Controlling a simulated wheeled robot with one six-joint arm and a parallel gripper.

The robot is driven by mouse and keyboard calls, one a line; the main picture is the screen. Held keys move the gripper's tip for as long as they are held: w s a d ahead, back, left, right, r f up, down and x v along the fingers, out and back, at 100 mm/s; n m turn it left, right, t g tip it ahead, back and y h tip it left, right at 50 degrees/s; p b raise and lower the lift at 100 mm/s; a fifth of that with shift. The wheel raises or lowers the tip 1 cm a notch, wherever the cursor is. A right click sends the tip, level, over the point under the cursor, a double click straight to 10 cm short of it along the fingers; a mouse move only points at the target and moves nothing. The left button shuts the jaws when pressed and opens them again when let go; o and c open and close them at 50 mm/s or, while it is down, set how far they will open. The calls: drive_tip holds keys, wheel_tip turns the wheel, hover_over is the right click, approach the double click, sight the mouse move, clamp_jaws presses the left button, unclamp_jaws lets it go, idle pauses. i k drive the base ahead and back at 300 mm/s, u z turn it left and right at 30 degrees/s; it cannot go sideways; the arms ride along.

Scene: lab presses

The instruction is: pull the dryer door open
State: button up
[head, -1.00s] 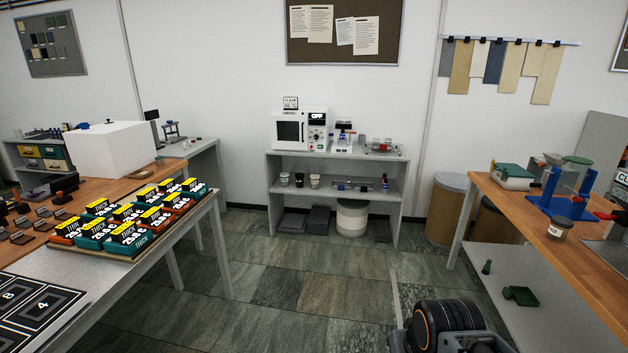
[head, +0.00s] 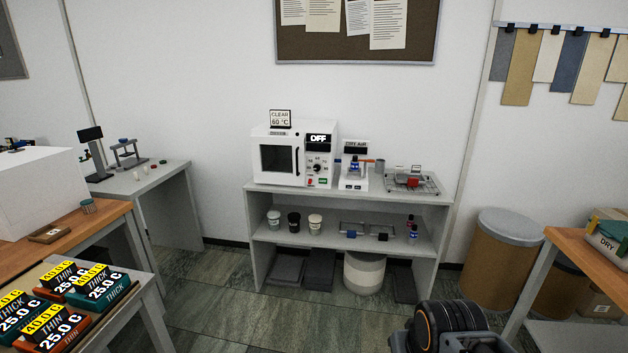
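The dryer (head: 266,148) is a white box, like a small oven, on the top of the grey shelf unit against the back wall. Its door (head: 277,159) has a dark window and looks shut. A dark vertical handle (head: 297,161) runs along the door's right edge. The control panel right of the door shows "OFF" above a dial and a red and a green button. A sign reading "CLEAR 60 °C" stands on top. Part of my arm shows at the bottom right; the gripper's fingers are not in view. The dryer stands well ahead of me.
The grey shelf unit (head: 349,196) also carries a small "DRY AIR" device (head: 354,173) and a wire rack (head: 411,180). A table with labelled boxes (head: 75,290) is at left, a wooden-topped table (head: 590,253) at right. The tiled floor (head: 225,305) between is clear.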

sight(297, 178)
drive_tip(key=i, duration=2.7)
drive_tip(key=u, duration=2.25)
